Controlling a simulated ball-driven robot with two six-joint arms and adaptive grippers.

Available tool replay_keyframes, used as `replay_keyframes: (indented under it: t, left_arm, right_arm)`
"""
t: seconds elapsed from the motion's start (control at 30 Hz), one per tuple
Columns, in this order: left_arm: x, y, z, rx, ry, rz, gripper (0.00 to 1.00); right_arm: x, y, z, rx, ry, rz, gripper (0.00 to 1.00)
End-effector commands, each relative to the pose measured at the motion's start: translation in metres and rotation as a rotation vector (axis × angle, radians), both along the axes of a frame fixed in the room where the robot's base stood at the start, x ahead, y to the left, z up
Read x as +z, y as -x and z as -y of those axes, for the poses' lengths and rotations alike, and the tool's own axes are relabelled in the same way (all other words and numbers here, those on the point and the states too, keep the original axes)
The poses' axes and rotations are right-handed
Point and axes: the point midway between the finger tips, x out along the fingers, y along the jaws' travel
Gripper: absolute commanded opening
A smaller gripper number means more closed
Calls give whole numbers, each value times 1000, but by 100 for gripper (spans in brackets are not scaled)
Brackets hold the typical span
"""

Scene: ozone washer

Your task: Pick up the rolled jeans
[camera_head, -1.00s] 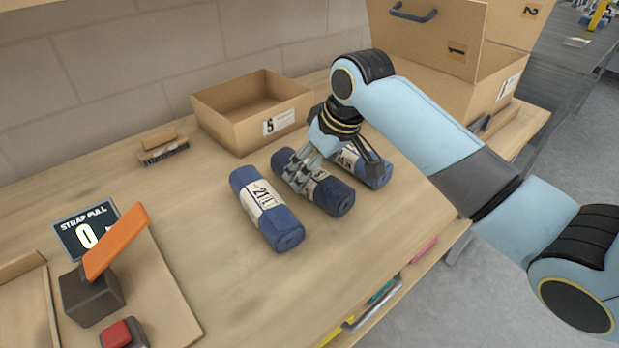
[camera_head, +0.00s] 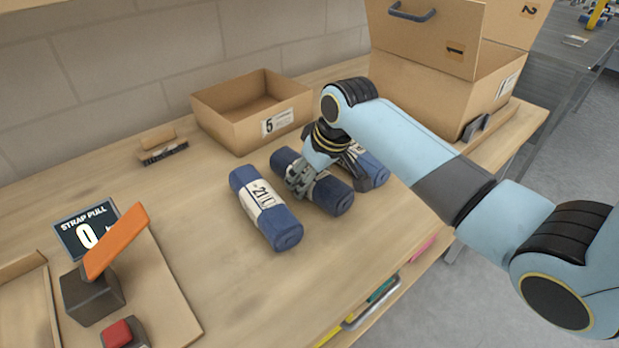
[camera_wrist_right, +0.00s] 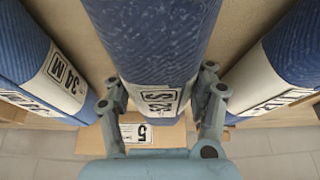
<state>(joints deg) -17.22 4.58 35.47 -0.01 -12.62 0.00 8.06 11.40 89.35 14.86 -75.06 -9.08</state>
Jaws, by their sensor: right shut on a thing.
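Three blue rolled jeans with white label bands lie side by side on the wooden table. My right gripper (camera_head: 322,176) is lowered over the middle roll (camera_head: 335,197) and shut around it at its band. The right wrist view shows the middle roll (camera_wrist_right: 160,40) between my two fingers, its label reading 32 S. The left roll (camera_head: 268,212), labelled 21, lies apart from my gripper. The right roll (camera_head: 376,172) is partly hidden behind my gripper. The middle roll appears to rest on the table. My left gripper is out of view.
An open cardboard box marked 5 (camera_head: 228,127) stands behind the rolls. A larger box marked 1 (camera_head: 432,95) stands at the back right. A brush (camera_head: 163,151) lies at the left. A strap-pull display (camera_head: 85,234) and red button (camera_head: 117,333) are at the front left. The table's front middle is clear.

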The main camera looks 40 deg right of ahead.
Motion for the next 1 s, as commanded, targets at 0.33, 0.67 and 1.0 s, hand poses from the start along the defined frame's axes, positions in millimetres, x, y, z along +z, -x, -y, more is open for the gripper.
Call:
replay_keyframes:
  t: [0.33,0.67,1.0]
  left_arm:
    - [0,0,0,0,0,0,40]
    - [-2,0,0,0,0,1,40]
    - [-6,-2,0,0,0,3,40]
  right_arm:
    - [1,0,0,0,0,2,9]
    - [24,-2,0,1,1,5,8]
    - [73,32,48,2,12,1,8]
